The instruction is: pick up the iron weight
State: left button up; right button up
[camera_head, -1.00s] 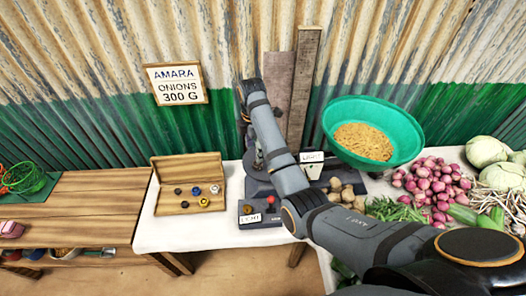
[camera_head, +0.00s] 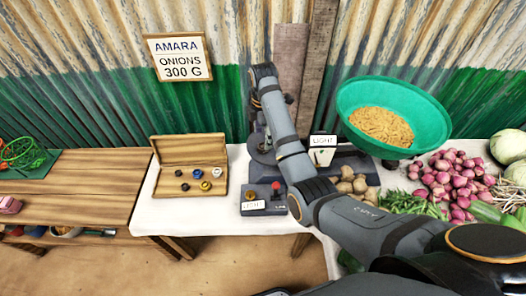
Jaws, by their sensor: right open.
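Several small weights sit in an open wooden box (camera_head: 190,144) on the white-covered table, left of my right arm. Dark ones, such as the black weight (camera_head: 184,187), lie among brass-coloured ones, such as the yellow weight (camera_head: 205,186). I cannot tell for sure which one is the iron weight. My right gripper (camera_head: 257,100) is open, above and behind the table, to the right of the box and apart from it. My own forearm partly hides it, and its fingertips are hard to make out. My left gripper is not in view.
A dark balance (camera_head: 340,165) with a green pan (camera_head: 432,118) of grain stands behind my right arm. A small dark box with a red knob (camera_head: 276,186) sits in front. Potatoes (camera_head: 352,184) and onions (camera_head: 462,180) fill the right. The wooden table (camera_head: 95,195) at left has free room.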

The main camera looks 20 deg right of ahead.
aim_at(263, 146)
notch_tip(263, 146, down, 4)
jog(key=shift+f+p, duration=0.1)
jog(key=shift+p, duration=0.2)
jog(key=c, duration=1)
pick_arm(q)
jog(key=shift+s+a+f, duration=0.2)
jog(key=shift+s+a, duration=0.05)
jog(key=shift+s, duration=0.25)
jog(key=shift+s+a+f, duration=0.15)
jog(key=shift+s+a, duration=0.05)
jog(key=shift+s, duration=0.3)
pick_arm(e)
grip_shut()
